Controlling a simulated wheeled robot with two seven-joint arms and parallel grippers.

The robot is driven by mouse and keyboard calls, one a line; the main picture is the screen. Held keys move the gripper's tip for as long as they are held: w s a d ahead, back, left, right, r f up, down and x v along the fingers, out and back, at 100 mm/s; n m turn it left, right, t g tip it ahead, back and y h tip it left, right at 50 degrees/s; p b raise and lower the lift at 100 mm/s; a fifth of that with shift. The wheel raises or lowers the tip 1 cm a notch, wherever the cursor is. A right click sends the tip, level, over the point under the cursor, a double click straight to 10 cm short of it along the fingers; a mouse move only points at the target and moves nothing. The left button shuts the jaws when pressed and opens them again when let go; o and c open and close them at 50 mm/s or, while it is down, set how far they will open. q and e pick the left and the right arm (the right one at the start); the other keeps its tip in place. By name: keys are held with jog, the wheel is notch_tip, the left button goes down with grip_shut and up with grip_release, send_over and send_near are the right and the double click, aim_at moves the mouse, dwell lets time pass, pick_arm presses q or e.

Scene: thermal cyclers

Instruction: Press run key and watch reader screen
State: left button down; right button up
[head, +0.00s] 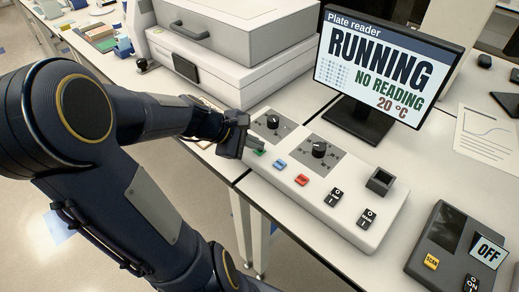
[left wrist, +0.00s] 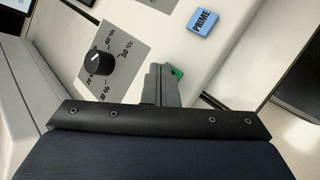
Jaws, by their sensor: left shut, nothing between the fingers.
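The reader screen (head: 385,65) is lit and shows "Plate reader", "RUNNING", "NO READING" and "20 °C". The white control panel (head: 365,225) in front of it has a green key (head: 259,152), a blue key (head: 280,165) and a red key (head: 301,180) in a row. My left gripper (head: 252,146) is shut and empty, with its fingertips at the green key. In the left wrist view the shut fingers (left wrist: 161,84) partly cover the green key (left wrist: 177,73); I cannot tell whether they touch it. The blue key reads "PRIME" (left wrist: 202,22). My right gripper is not in view.
Two black dials (head: 319,149) and two black rocker switches (head: 367,218) are on the panel. A large white instrument (head: 235,60) stands behind it. A dark device (head: 440,240) with a small "OFF" display is at the right. A paper chart (head: 488,140) lies at the far right.

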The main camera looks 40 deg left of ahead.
aim_at(255, 151)
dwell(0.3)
pick_arm(q)
jog(key=shift+r+p, duration=0.8)
jog(key=shift+p, duration=0.05)
notch_tip(255, 151, up, 5)
jog(key=p, duration=0.4)
jog(key=shift+p, duration=0.35)
